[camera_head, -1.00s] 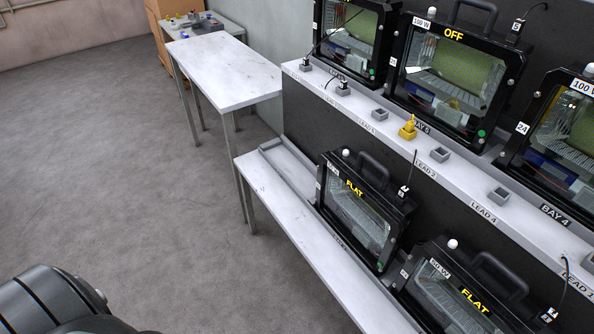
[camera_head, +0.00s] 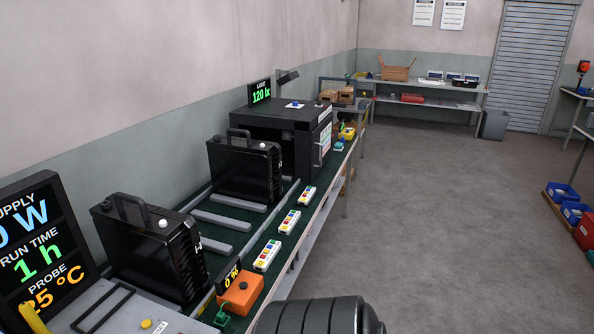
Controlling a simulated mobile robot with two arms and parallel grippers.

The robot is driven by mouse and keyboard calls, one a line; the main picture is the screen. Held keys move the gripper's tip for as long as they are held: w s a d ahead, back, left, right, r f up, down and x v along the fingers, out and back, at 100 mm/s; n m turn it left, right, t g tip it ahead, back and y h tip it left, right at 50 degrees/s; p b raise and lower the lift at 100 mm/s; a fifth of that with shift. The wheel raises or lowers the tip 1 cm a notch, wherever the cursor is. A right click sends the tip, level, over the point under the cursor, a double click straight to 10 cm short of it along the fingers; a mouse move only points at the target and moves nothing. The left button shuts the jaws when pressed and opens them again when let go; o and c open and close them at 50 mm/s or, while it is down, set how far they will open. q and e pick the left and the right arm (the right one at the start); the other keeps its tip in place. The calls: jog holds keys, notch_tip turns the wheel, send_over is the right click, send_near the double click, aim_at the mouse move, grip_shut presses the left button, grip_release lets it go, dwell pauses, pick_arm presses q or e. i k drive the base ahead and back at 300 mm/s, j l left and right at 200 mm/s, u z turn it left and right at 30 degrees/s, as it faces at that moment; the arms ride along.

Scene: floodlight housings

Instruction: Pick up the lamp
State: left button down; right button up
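Two black floodlight lamps with carry handles stand upright on a long bench along the left wall. The nearer lamp (camera_head: 150,256) is at lower left, with a white knob on top and ribs on its right side. The farther lamp (camera_head: 243,170) stands behind it, just before a black box. I see their ribbed sides and tops; their glass fronts do not show. Which one the task means I cannot tell. Neither of my grippers shows; only a dark rounded part of my own body is at the bottom edge.
The green bench top (camera_head: 226,206) carries grey rails, several button boxes and an orange box (camera_head: 240,291). A black test box (camera_head: 289,135) has a "120 lx" display (camera_head: 261,93). A readout panel (camera_head: 40,248) stands at lower left. The grey floor (camera_head: 430,220) to the right is open.

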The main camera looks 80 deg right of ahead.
aim_at(248, 169)
jog(key=z, duration=2.2)
jog(key=i+l+z, duration=0.7)
jog(key=i+z, duration=0.15)
jog(key=i, duration=0.25)
jog(key=i+z, duration=0.35)
jog(key=i, duration=0.15)
jog(key=i+l+u, duration=0.2)
jog(key=i, duration=0.2)
jog(key=i+u, duration=0.2)
jog(key=i, duration=0.2)
jog(key=i+l+u, duration=0.25)
jog(key=i, duration=0.1)
